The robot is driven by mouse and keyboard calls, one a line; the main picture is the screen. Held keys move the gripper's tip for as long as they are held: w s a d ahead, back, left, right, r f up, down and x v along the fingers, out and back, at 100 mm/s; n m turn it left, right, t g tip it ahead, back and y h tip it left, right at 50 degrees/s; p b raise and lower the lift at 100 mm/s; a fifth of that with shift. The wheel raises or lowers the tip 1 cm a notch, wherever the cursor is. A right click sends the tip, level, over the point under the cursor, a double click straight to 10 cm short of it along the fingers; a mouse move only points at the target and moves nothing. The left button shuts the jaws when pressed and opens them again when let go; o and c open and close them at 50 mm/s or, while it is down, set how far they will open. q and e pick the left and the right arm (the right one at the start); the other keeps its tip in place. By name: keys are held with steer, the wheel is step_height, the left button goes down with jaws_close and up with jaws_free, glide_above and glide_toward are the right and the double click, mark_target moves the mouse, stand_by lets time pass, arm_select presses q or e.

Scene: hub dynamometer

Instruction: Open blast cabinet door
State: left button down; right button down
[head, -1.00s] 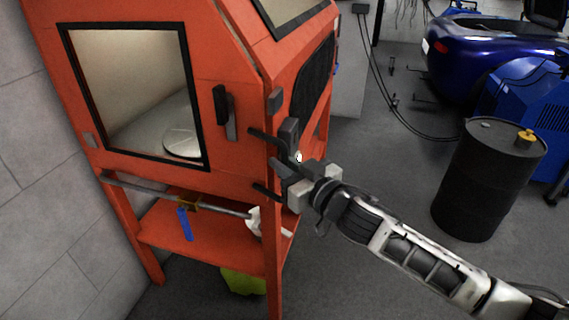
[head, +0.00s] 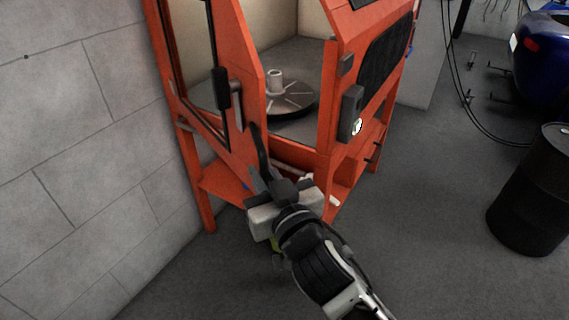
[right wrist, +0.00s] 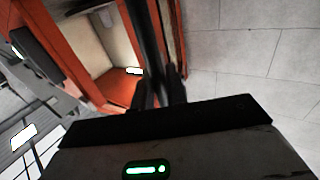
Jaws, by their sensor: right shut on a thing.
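The blast cabinet (head: 335,90) is orange. Its door (head: 248,60), an orange frame with a dark-edged window, stands partly open, swung out toward the left. A black latch with a grey handle (head: 236,100) is on the door's outer face. My right gripper (head: 259,152) is at the door's free edge, below and right of the handle, and is shut on the door. My left gripper is not in view.
A round turntable (head: 285,103) with a light hub shows inside the cabinet. A grey block wall (head: 80,150) stands close on the left. A black drum (head: 535,190) stands at right. The floor between cabinet and drum is clear.

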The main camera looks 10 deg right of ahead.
steer(key=shift+s+a, duration=0.15)
steer(key=shift+a, duration=0.15)
steer(key=c, duration=1.5)
jaws_free()
steer(key=shift+o, duration=0.2)
